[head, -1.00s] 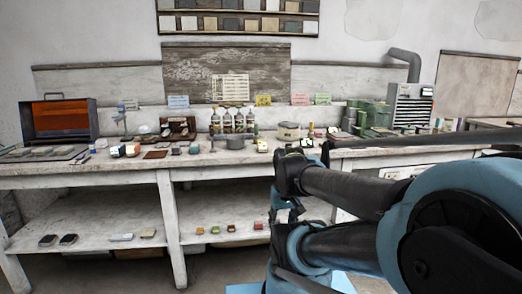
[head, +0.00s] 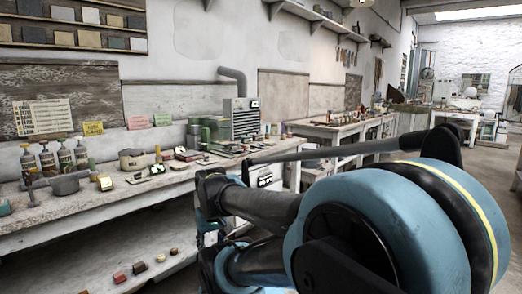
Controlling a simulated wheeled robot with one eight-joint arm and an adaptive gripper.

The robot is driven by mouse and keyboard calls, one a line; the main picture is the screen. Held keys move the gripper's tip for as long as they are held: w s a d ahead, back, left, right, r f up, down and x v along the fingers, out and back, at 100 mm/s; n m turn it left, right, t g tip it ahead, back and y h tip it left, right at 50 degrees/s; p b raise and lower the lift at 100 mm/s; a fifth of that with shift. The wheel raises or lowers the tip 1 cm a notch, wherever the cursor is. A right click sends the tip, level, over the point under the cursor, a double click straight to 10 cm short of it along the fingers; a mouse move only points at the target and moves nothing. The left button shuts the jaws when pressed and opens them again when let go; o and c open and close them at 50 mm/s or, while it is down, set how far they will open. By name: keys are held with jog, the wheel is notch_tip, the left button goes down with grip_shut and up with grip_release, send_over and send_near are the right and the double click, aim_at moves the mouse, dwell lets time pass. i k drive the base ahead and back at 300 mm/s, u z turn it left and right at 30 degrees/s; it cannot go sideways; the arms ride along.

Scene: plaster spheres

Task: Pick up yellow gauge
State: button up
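A small yellow block-like thing with a pale face, which looks like the yellow gauge (head: 104,183), sits on the long white workbench (head: 125,200) at the left of the head view. It stands just right of a grey pot (head: 66,185). It is too small to read its face. My arm fills the lower middle and right of the view, to the right of this thing and apart from it. I cannot make out my gripper's fingers; the folded arm hides that area.
A round tin (head: 132,160), several bottles (head: 64,158), and a grey drawer cabinet (head: 242,118) stand on the bench. Small coloured blocks (head: 140,267) lie on its lower shelf. More benches (head: 345,130) run along the wall. Open floor shows at the far right.

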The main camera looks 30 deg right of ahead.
aim_at(104, 183)
jog(key=u, duration=0.15)
jog(key=k, duration=1.2)
jog(key=u, duration=0.2)
jog(key=i, duration=1.65)
jog(key=z, duration=0.45)
